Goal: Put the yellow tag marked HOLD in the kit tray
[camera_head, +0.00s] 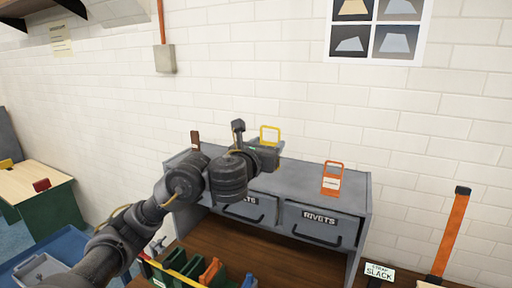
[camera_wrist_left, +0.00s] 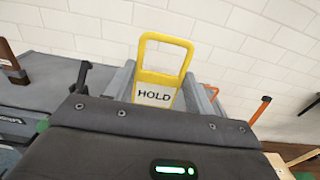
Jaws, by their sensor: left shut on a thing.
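The yellow tag marked HOLD (camera_wrist_left: 154,93) stands upright between the fingers of my left gripper (camera_wrist_left: 160,104), with its yellow loop handle up. In the head view the yellow tag (camera_head: 270,128) shows at the tip of my left gripper (camera_head: 268,148), over the top of the grey drawer cabinet (camera_head: 300,188). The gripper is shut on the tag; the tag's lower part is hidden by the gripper. A grey tray (camera_head: 40,268) at the lower left may be the kit tray, but I cannot tell for sure. My right gripper is out of view.
An orange tag (camera_head: 332,180) and a brown tag (camera_head: 195,141) stand on the cabinet. Below are drawers, one marked RIVETS (camera_head: 320,218). A green divided bin (camera_head: 175,260) is at bottom centre. An orange strap (camera_head: 450,232) and a SLACK sign (camera_head: 379,272) are at right.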

